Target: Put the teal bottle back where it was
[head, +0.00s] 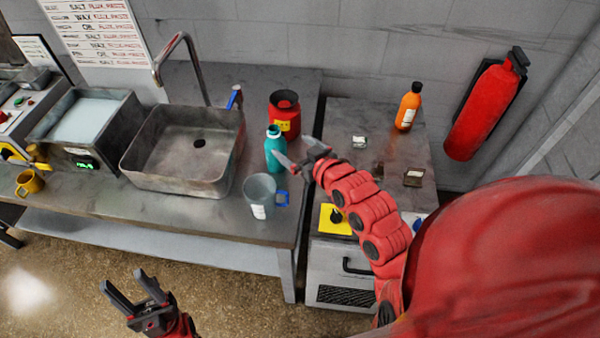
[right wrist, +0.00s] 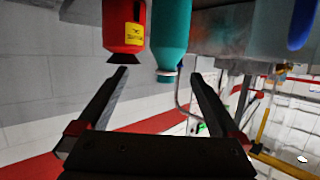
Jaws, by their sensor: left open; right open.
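The teal bottle (head: 275,153) stands upright on the metal counter, right of the sink. My right gripper (head: 296,150) is open beside the bottle's right side. The right wrist view is upside down; there the bottle (right wrist: 171,38) shows with its neck and cap between the two open fingers (right wrist: 160,76) in the picture. I cannot tell if a finger touches it. My left gripper (head: 124,279) is open and empty, low in front of the counter.
A red container with a yellow label (head: 285,115) stands just behind the bottle, and a grey mug with a blue handle (head: 261,194) just in front. The sink (head: 135,166) lies left. An orange bottle (head: 408,108) stands on the cabinet (head: 346,117) at right.

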